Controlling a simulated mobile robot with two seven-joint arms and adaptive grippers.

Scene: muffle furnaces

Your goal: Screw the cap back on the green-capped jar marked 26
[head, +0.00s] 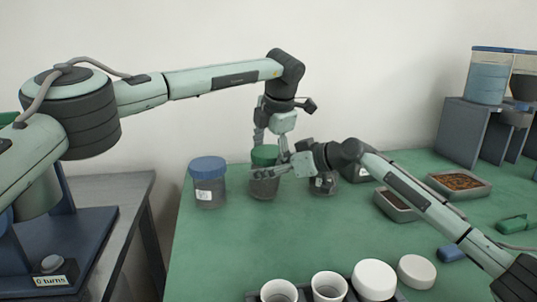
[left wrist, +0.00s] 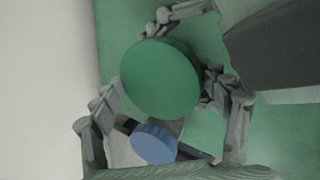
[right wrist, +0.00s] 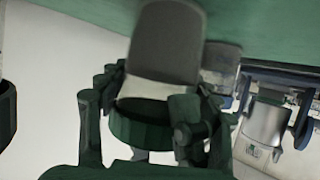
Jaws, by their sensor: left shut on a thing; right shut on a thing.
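The green-capped jar (head: 263,188) stands on the green bench, its number not readable. Its green cap (head: 265,154) sits at the jar's top; it fills the middle of the left wrist view (left wrist: 160,80) and is a dark ring in the right wrist view (right wrist: 150,127). I cannot tell how far the thread is engaged. My left gripper (head: 268,142) comes down from above, its fingers shut around the cap. My right gripper (head: 283,171) reaches in from the right, shut on the jar's body (right wrist: 168,45). The fingers hide part of the jar.
A blue-capped jar (head: 208,185) stands close to the left. Another jar (head: 323,184) stands behind my right gripper. Trays (head: 459,184) lie to the right. White cups (head: 329,285) and round white lids (head: 417,271) are at the front. The middle of the bench is clear.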

